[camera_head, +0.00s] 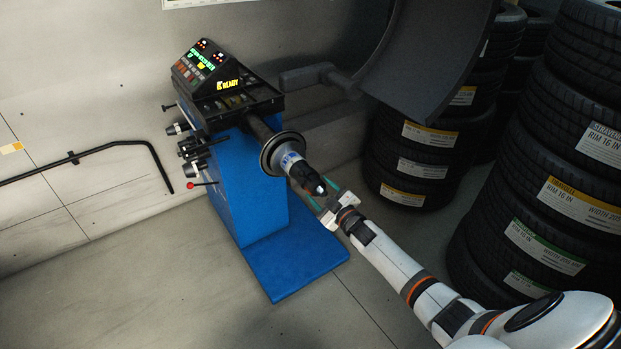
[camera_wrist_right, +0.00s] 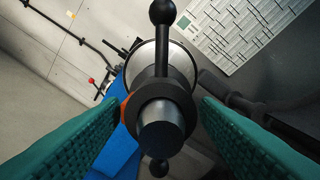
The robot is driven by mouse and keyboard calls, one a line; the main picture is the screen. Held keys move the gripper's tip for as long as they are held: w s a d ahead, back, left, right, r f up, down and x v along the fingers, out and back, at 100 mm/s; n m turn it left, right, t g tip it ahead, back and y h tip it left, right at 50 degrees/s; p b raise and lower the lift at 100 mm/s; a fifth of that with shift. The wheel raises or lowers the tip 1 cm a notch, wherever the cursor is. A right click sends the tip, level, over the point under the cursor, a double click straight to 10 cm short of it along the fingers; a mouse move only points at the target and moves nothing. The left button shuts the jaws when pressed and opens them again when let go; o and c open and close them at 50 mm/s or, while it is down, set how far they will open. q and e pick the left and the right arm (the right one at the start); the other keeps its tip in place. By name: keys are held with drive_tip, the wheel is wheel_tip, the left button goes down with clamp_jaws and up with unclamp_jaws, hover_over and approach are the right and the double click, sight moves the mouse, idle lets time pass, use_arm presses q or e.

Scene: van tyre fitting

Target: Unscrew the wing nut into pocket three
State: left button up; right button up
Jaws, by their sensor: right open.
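The wing nut (camera_wrist_right: 162,100) is a black hub with a ball-ended bar, on the shaft of the blue wheel balancer (camera_head: 245,195). In the right wrist view its bar stands nearly upright, with a ball at the top and one at the bottom. The shaft's grey end (camera_wrist_right: 160,128) points at the camera. In the head view the wing nut (camera_head: 305,178) is small and dark at the shaft's end. My right gripper (camera_head: 323,201) is open just in front of it. Its green pads (camera_wrist_right: 160,140) stand on either side, apart from the nut. My left gripper is out of view. I cannot make out pocket three.
The balancer's top tray (camera_head: 240,101) and display panel (camera_head: 203,65) are behind the shaft. A dark curved hood (camera_head: 425,60) hangs at upper right. Tyre stacks (camera_head: 560,150) stand on the right. The floor at left front is clear.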

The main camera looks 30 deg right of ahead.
drive_tip(key=m, duration=0.3)
drive_tip(key=shift+r+m+p, duration=0.1)
drive_tip(key=shift+m+p, duration=0.25)
drive_tip(key=shift+m, duration=0.05)
drive_tip(key=m, duration=0.3)
drive_tip(key=shift+c, duration=0.6)
